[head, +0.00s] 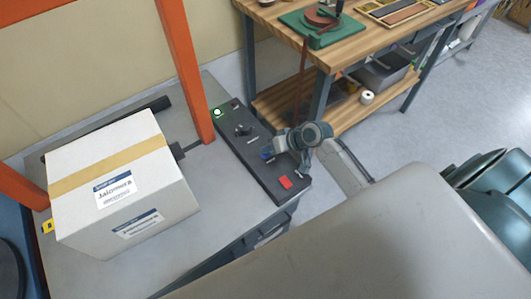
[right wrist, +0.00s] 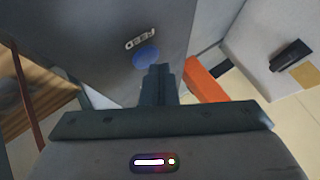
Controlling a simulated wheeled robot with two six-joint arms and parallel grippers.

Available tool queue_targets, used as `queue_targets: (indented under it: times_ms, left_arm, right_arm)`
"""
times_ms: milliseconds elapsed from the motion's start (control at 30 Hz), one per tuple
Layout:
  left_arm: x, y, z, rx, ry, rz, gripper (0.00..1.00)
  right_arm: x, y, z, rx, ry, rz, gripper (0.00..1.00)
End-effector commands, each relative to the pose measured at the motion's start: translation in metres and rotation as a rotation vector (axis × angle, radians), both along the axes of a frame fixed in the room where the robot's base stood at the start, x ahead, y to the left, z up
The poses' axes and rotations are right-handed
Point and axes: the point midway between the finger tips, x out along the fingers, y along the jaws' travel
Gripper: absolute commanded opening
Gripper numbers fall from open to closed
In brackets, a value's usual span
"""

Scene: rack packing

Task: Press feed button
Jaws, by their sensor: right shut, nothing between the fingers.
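A dark control panel (head: 250,150) lies along the right edge of a grey surface in the head view. It carries a blue button (head: 266,153), a red button (head: 285,182), a black knob (head: 242,130) and a green-lit button (head: 217,112). My left gripper is not in view.
A white box (head: 120,225) with tan tape and labels stands on the grey surface (head: 225,205) left of the panel. An orange post (head: 187,75) rises between them. A wooden workbench (head: 345,50) stands behind. Open floor (head: 425,130) lies to the right.

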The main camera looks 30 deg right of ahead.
Motion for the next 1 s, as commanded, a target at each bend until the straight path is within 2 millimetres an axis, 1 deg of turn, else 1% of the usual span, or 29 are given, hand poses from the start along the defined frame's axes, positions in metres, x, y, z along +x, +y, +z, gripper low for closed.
queue_targets:
  times_ms: [200, 367, 1000]
  left_arm:
    - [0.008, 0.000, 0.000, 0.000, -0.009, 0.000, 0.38]
    - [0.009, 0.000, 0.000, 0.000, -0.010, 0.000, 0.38]
    - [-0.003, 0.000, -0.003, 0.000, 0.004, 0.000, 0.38]
  right_arm:
    - [0.000, 0.000, 0.000, 0.000, 0.000, 0.000, 0.00]
    - [0.000, 0.000, -0.001, 0.000, 0.001, 0.001, 0.00]
    - [0.000, 0.000, -0.009, 0.000, 0.001, 0.001, 0.00]
